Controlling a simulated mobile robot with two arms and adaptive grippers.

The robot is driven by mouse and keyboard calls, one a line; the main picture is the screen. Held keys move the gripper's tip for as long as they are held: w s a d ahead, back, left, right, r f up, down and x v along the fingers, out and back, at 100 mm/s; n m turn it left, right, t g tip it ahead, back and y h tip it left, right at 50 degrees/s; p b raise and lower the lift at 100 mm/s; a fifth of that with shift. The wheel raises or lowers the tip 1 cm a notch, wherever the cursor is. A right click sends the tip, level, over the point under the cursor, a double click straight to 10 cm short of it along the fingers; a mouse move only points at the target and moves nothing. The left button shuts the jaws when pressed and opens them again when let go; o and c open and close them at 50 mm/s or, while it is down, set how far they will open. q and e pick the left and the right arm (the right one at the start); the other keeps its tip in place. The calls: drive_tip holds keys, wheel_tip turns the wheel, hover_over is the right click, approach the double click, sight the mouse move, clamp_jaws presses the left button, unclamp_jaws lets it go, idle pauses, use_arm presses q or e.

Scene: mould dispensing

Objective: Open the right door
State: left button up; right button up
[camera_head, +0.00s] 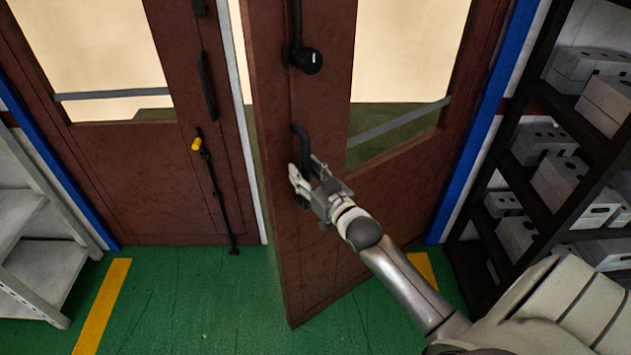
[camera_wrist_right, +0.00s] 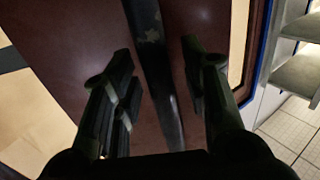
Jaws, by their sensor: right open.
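The right door (camera_head: 320,250) is brown with a glass pane and stands partly open. Its free edge is swung toward me, with a gap beside the left door. Its black pull handle (camera_head: 301,140) is on the free-edge side, below a dark knob (camera_head: 307,60). My right gripper (camera_head: 307,176) is at the lower part of the handle. In the right wrist view the handle (camera_wrist_right: 152,50) runs between the two spread fingers (camera_wrist_right: 158,72), and I see no clear grip on it. My left gripper is not in view.
The brown left door (camera_head: 140,190) looks closed, with a black bar and yellow knob (camera_head: 196,144). A dark shelf with white boxes (camera_head: 570,180) stands close on the right. A grey shelf (camera_head: 40,260) stands at left. The green floor (camera_head: 190,300) before the doors is clear.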

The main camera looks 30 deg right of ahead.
drive_tip(key=s, duration=1.1)
drive_tip(key=shift+s, duration=0.35)
drive_tip(key=shift+a, duration=0.1)
